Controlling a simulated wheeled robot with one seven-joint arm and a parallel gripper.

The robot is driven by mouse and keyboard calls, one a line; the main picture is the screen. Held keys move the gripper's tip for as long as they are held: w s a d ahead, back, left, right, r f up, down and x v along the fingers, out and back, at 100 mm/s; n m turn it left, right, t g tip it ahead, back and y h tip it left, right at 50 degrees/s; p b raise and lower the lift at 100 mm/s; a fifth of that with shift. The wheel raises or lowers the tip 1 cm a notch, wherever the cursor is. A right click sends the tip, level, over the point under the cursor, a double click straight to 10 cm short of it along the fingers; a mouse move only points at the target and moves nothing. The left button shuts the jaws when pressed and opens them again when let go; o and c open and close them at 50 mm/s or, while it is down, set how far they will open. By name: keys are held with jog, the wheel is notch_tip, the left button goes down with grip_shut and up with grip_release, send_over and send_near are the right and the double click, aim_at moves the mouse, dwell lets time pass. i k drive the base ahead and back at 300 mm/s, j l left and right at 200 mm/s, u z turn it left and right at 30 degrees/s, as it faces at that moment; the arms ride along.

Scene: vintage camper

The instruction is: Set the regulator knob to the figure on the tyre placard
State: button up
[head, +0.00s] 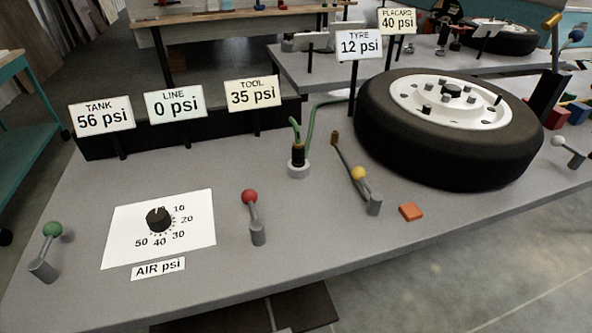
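The regulator knob (158,219) is a black dial on a white plate (193,249) at the front left of the grey bench. Figures 10, 20, 30, 40 and 50 run clockwise around it. Its mark seems to point up, short of 10, but is too small to read surely. A label below the plate (158,268) reads AIR psi. The placard sign (397,21) at the back reads 40 psi. The tyre sign (358,45) reads 12 psi. The tyre (447,150) lies flat at the right. My gripper is not in view.
Signs read tank (102,115) 56 psi, line (175,104) 0 psi and tool (252,92) 35 psi. Levers with green (53,230), red (249,196) and yellow (358,174) balls stand on the bench (330,235). A hose fitting (298,160) stands mid-bench. An orange block (411,212) lies near the front.

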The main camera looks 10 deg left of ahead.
aim_at(158, 220)
jog(key=u, duration=1.25)
